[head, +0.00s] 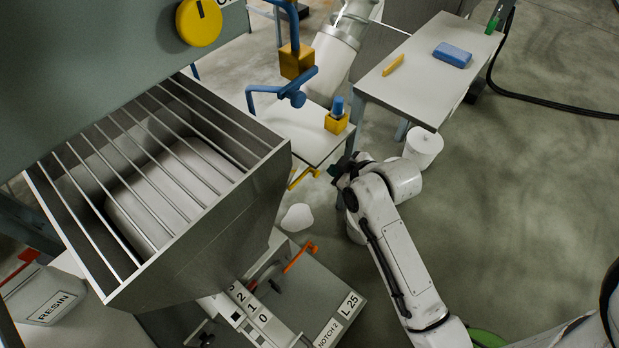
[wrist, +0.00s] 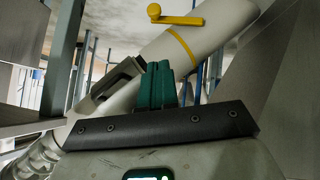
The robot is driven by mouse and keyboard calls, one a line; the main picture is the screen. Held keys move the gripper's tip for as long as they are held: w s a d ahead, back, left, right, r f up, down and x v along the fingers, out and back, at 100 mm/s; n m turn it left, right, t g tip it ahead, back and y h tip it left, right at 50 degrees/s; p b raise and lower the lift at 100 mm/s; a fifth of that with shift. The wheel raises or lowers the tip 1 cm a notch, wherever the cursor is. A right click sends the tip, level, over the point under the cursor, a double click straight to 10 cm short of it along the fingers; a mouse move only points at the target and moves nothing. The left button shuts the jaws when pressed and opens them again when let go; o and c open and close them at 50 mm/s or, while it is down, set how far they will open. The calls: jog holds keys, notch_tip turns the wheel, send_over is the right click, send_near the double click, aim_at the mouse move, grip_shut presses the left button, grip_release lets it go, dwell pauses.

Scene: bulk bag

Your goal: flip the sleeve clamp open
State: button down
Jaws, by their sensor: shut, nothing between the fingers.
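My gripper (wrist: 160,85) shows in the wrist view as teal fingers held together, with nothing between them. In the head view my gripper (head: 335,169) is beside the hopper's right side, below the small white table. A yellow cranked lever (wrist: 177,16), which looks like the sleeve clamp, stands by a yellow band on a pale slanted tube (wrist: 205,35). It lies beyond the fingertips and slightly right, with a visible gap. In the head view a yellow piece (head: 303,178) near the fingertips may be this lever; most of it is hidden. Whether the clamp is open cannot be told.
A grated metal hopper (head: 215,225) fills the left. An orange lever (head: 299,257) sits below. The floor at right is mostly clear.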

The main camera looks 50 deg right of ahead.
jog(key=shift+w, duration=0.15)
jog(key=shift+f, duration=0.1)
jog(key=b, duration=0.3)
send_over(319, 173)
jog(key=s+a, duration=0.2)
jog(key=a, duration=0.1)
notch_tip(319, 173, down, 7)
jog(key=f+b, duration=0.1)
jog(key=d+f, duration=0.1)
jog(key=shift+w+f+b, duration=0.2)
jog(key=shift+f+b, duration=0.15)
jog(key=shift+f, duration=0.45)
